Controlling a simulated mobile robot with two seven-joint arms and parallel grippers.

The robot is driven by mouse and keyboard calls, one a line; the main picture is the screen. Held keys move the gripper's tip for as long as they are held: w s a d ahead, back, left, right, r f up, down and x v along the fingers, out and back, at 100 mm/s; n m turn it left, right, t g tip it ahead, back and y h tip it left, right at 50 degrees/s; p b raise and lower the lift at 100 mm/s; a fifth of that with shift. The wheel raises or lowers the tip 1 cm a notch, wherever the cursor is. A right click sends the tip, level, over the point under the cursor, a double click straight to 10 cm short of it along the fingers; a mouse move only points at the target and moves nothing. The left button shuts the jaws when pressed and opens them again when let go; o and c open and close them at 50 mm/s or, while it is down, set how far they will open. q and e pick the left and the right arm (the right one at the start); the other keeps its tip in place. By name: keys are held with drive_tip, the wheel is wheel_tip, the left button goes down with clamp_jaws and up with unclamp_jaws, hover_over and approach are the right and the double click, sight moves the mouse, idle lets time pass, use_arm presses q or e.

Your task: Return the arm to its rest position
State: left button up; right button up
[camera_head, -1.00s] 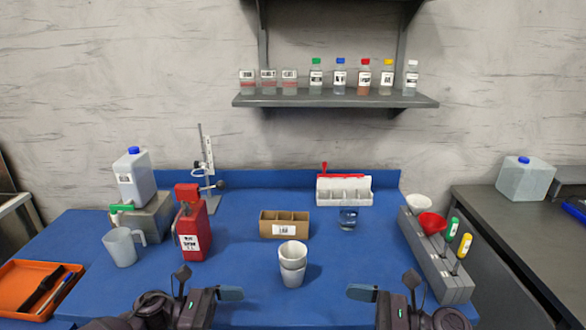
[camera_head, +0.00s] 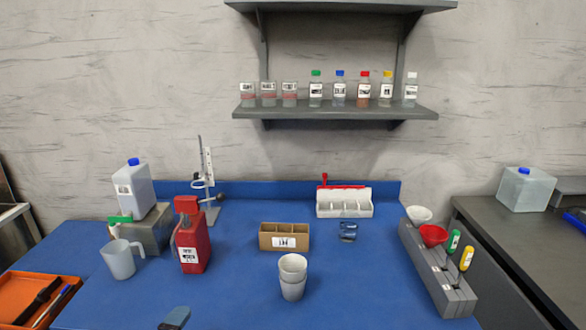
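My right gripper and arm are out of view.
Two stacked white cups (camera_head: 292,277) stand at the middle front. A red canister (camera_head: 192,240) and a grey pitcher (camera_head: 119,260) stand left. A cardboard box (camera_head: 284,238) is behind the cups. A grey rack (camera_head: 435,275) stands right. The table's front centre-right is clear.

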use_arm(q)
drive_tip(key=s+a+f+n+g+y, duration=0.1)
drive_tip(key=s+a+f+n+g, duration=0.1)
drive_tip(key=s+n+g, duration=0.5)
drive_tip(key=s+a+f+n+g+y, duration=0.2)
drive_tip(key=s+n, duration=0.3)
drive_tip(key=s, duration=0.5)
drive_tip(key=s+a+f+n+g+y, duration=0.1)
drive_tip(key=s+a+n+g, duration=0.25)
drive_tip(key=s+n, duration=0.45)
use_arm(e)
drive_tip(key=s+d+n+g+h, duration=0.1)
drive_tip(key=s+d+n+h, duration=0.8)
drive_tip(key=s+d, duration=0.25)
use_arm(q)
drive_tip(key=w+f+m+t, duration=0.1)
drive_tip(key=w+f+t, duration=0.2)
drive_tip(key=f, duration=0.2)
drive_tip(key=w+d+f+m+t, duration=0.1)
drive_tip(key=w+f+t, duration=0.2)
drive_tip(key=f, duration=0.3)
drive_tip(key=shift+t+h, duration=0.3)
drive_tip(key=shift+t, duration=0.35)
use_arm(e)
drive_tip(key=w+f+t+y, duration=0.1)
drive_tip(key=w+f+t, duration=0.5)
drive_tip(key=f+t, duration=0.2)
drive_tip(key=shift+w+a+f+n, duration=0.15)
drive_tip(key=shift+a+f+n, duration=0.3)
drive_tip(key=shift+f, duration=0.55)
